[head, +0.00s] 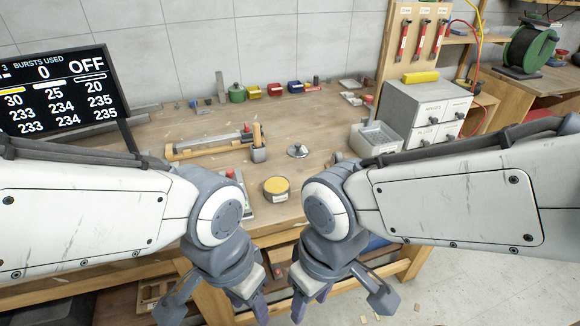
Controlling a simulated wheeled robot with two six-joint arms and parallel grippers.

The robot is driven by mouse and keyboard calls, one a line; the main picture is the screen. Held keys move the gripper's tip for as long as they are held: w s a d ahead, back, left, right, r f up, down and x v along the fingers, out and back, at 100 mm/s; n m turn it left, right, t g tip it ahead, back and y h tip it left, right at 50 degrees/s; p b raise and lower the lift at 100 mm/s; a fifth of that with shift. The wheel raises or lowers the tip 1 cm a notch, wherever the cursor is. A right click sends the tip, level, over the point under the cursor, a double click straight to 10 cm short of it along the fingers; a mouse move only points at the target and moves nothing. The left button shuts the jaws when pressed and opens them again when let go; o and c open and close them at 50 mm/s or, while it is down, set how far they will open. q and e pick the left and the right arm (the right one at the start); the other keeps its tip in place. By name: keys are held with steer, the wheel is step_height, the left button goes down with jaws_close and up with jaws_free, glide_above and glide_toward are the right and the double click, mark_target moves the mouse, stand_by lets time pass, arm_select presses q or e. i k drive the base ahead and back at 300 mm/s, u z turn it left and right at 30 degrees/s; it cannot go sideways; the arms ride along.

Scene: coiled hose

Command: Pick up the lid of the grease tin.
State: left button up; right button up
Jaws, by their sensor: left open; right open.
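The grease tin (277,189) is a low round tin with a label on its front and a yellow-brown top showing inside its rim. It stands near the table's front edge, between my arms. A silvery round lid (298,151) with a small knob lies flat on the table behind the tin, slightly right and apart from it. My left gripper (248,304) is open and empty, in front of and below the table edge. My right gripper (311,300) is open and empty beside it, also short of the table. Neither gripper touches the tin or lid.
A wooden fixture with a rod (212,146) and a grey block with an upright wooden handle (258,150) stand left of the lid. A clear bin (375,137) and grey drawer cabinet (425,112) stand right. A display (60,95) is at left. Table around the lid is clear.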

mark_target(296, 150)
steer(key=k, duration=1.2)
steer(key=z, duration=0.5)
steer(key=i, duration=0.45)
steer(key=z, duration=0.55)
steer(key=i, duration=1.55)
steer(key=u, duration=1.2)
steer(key=i, duration=0.65)
steer(key=u, duration=0.75)
